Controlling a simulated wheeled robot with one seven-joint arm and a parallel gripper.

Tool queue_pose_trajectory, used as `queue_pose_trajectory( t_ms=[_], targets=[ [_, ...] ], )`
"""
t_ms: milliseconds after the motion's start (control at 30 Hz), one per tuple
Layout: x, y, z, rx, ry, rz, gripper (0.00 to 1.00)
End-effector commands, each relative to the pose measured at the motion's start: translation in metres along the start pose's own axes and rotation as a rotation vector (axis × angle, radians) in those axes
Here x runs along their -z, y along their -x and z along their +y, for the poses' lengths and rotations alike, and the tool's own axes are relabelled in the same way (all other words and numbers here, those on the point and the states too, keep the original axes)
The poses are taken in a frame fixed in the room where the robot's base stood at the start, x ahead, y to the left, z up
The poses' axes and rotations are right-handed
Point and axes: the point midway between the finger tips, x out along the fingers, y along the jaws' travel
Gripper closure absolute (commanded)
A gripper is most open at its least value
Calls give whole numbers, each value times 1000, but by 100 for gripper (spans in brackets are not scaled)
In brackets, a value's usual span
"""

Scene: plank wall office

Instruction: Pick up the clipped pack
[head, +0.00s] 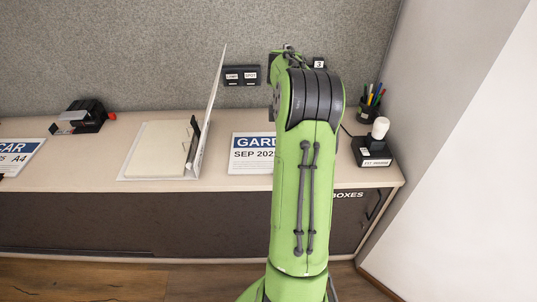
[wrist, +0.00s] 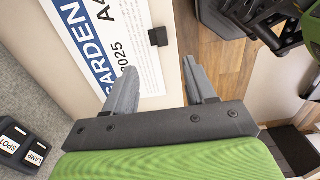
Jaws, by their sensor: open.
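The clipped pack is a white sheet stack with a blue "GARDEN" band and "SEP 2025" print (head: 252,155), lying flat on the desk. My arm hides its right part in the head view. In the wrist view the pack (wrist: 118,45) lies past my left finger, and a black clip (wrist: 157,37) sits on its edge near the desk's front edge. My gripper (wrist: 159,68) is open and empty, its fingers apart, with the clip beyond the gap between the tips. The gripper is hidden behind my arm in the head view.
A white open folder with a raised cover (head: 154,150) stands left of the pack. Another printed pack (head: 18,154) and a black device (head: 82,117) are farther left. A stamp (head: 374,150) and pen cup (head: 369,105) stand at right. Labelled switches (head: 241,75) are at the back.

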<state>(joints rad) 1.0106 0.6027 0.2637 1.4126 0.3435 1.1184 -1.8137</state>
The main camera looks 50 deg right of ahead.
Motion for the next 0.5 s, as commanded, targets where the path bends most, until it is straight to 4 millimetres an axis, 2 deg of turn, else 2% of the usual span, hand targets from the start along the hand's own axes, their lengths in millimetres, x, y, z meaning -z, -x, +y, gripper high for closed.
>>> queue_pose_trajectory(
  t_ms=[100,300,500],
  targets=[
    [0,-33,-2,7,0,1,45],
    [0,-82,-2,5,-1,1,45],
    [0,-106,-1,2,-1,0,45]
  ],
)
